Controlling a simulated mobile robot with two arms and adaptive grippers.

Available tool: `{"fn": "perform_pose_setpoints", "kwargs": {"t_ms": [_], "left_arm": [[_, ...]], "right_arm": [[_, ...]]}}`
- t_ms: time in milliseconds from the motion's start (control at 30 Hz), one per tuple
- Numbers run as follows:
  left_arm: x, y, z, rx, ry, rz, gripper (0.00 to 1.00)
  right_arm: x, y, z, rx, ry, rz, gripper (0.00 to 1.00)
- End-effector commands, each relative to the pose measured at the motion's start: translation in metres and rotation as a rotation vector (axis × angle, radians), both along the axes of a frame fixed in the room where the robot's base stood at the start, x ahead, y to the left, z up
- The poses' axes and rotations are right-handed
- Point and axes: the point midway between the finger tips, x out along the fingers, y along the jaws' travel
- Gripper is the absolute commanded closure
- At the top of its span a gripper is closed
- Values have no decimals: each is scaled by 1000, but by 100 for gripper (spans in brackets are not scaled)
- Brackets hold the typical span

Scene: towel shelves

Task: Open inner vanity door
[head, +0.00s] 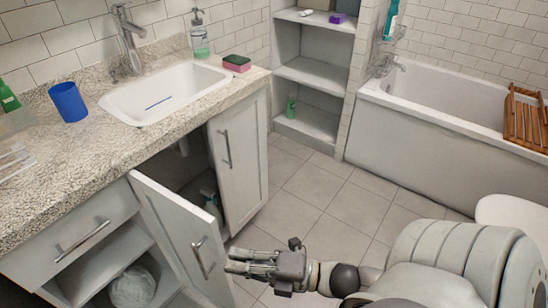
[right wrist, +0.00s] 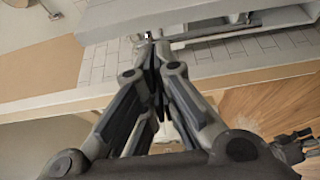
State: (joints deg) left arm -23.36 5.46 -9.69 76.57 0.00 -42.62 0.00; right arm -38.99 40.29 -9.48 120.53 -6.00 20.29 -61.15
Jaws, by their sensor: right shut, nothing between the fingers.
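The vanity has two white doors under its sink. The left door (head: 178,232) stands ajar, swung outward, with a bar handle (head: 202,258) near its free edge. The right door (head: 240,165) has a bar handle (head: 225,148); I cannot tell whether it is fully closed. A dark gap between the doors shows the cabinet inside. My right gripper (head: 236,262) is shut and empty, its fingertips beside the left door's free edge; contact cannot be told. In the right wrist view its fingers (right wrist: 154,50) are together. My left gripper is out of view.
A spray bottle (head: 211,203) stands inside the cabinet. A drawer (head: 75,235) and an open shelf with a pale bundle (head: 132,288) are at the left. The tiled floor (head: 310,205) is clear toward the bathtub (head: 420,145) and the shelves (head: 308,120).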

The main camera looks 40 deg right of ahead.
Motion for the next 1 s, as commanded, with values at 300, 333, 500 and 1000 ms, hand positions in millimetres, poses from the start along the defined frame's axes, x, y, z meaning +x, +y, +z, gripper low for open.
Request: {"fn": "perform_pose_setpoints", "kwargs": {"t_ms": [300, 333, 500, 1000], "left_arm": [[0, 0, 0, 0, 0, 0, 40], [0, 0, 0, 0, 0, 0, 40], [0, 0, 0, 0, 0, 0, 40], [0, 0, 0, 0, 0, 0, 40]], "right_arm": [[-37, -28, -1, -2, 3, 0, 100], [-40, -30, -1, -2, 2, 0, 100], [-54, -41, -1, -2, 1, 0, 100], [-61, -52, -6, 4, 19, -18, 100]]}}
